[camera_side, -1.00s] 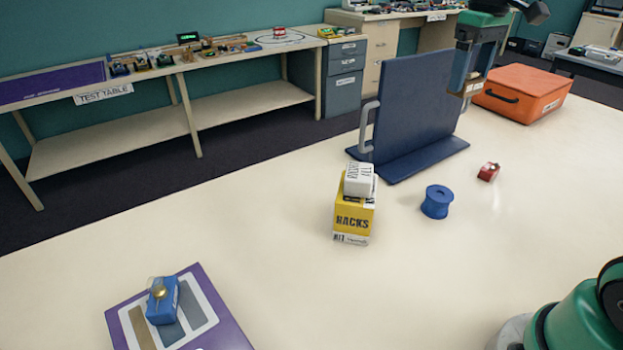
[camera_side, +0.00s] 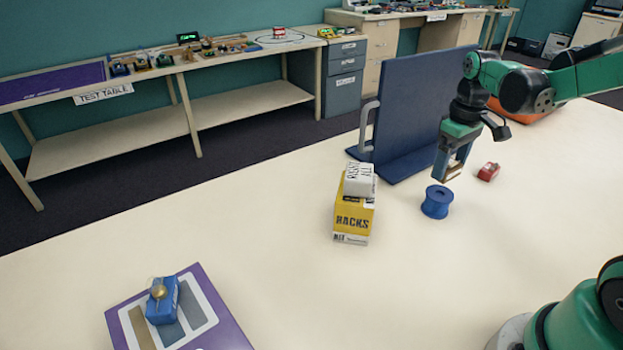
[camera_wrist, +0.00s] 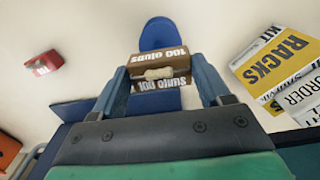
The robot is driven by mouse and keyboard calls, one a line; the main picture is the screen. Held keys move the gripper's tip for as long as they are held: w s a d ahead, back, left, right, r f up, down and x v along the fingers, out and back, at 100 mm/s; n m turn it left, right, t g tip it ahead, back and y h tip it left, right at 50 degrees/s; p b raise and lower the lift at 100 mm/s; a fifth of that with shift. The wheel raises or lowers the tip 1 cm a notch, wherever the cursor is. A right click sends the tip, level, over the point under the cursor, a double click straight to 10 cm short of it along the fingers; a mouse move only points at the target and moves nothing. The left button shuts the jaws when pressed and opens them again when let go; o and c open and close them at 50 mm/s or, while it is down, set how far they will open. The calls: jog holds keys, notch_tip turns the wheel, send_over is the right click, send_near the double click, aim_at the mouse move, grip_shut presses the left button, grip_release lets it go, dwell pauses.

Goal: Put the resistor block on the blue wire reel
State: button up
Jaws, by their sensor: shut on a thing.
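My gripper (camera_side: 452,172) is shut on the resistor block, which shows in the wrist view (camera_wrist: 160,82) as a brown block marked "100 OHMS" with a pale resistor shape on it. In the side view the fingers mostly hide the block. The blue wire reel (camera_side: 436,203) stands upright on the pale table, just below and slightly left of the gripper in the side view. In the wrist view the reel (camera_wrist: 160,32) is beyond the block and partly hidden by it. In the side view the gripper appears above the reel, with the reel's top bare.
A yellow box (camera_side: 354,218) with a white block (camera_side: 359,180) on top stands left of the reel. A dark blue upright panel (camera_side: 425,105) stands behind. A small red block (camera_side: 488,172) lies right of the reel. A blue block (camera_side: 162,301) sits on a purple board (camera_side: 222,318) at front left.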

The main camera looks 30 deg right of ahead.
aim_at(450, 166)
jog(key=shift+f, duration=1.85)
jog(key=o, duration=1.3)
jog(key=shift+f, duration=0.15)
jog(key=shift+c, duration=0.2)
